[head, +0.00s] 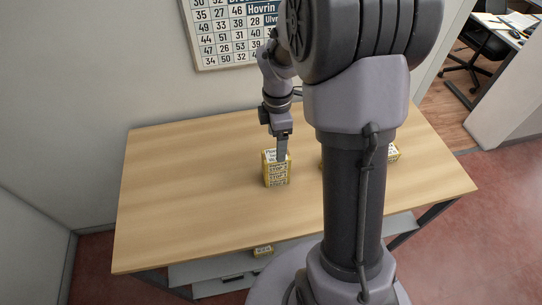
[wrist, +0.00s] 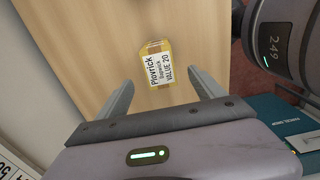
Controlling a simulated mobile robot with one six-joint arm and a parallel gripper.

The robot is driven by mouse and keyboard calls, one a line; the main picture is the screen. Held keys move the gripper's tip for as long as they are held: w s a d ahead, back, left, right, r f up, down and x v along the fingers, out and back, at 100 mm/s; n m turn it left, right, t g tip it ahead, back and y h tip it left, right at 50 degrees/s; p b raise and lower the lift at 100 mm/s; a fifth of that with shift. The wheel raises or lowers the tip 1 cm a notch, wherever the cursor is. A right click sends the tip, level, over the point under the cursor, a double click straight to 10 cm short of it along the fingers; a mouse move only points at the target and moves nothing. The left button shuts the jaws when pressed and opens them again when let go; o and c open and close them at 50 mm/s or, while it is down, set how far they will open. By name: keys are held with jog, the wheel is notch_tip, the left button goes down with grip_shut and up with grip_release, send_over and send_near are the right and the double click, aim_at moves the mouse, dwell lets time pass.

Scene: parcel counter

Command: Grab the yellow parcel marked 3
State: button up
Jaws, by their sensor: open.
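A yellow parcel (head: 270,178) stands on the wooden table below my gripper (head: 283,152). Its side carries several printed lines, too small to read surely; I cannot make out a 3. In the wrist view a yellow parcel (wrist: 153,47) lies ahead, between the lines of my open fingers (wrist: 161,80). Its white label reads "Plovrick" and "VALUE 20". The fingers show clear space on both sides of it, and nothing is held. Another yellow parcel (head: 393,153) shows at the right of the table, partly hidden behind my arm.
The wooden table (head: 170,190) is bare on its left side. Another yellow parcel (head: 263,251) sits on the lower shelf (head: 205,270). A board of numbers (head: 225,40) hangs on the wall behind. A desk and chair (head: 485,50) stand far right.

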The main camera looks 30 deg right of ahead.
notch_tip(320, 180, down, 8)
jog(key=shift+w+r+b, duration=0.1)
jog(key=shift+r+b, duration=0.05)
jog(key=shift+b, duration=1.1)
jog(key=shift+r, duration=0.1)
jog(key=c, duration=1.6)
